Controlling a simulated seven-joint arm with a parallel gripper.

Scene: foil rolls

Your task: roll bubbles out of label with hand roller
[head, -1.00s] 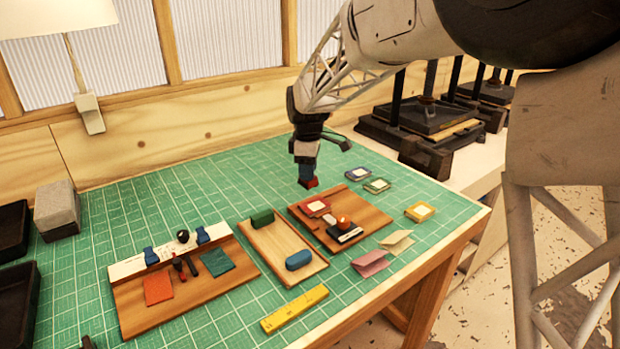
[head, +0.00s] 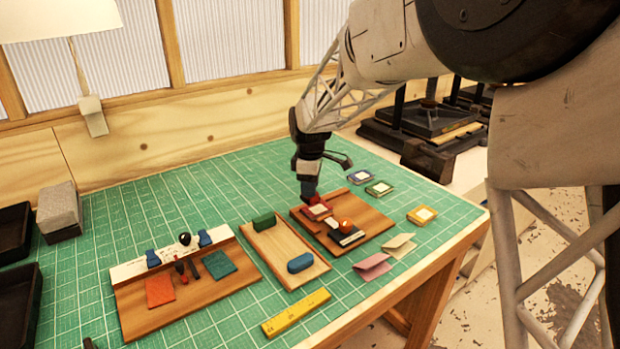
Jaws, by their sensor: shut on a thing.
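My gripper (head: 309,186) hangs over the far left part of a brown wooden board (head: 372,222). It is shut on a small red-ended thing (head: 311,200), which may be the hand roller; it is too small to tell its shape. The red end is at the far edge of a red card with a white label (head: 318,212) on the board. I cannot tell whether it touches the label. Any bubbles are too small to see.
A pale tray (head: 283,253) with a green and a blue block lies left of the board. Further left is a tool board (head: 200,290). A yellow ruler (head: 297,311) lies in front. Black presses (head: 430,125) stand behind.

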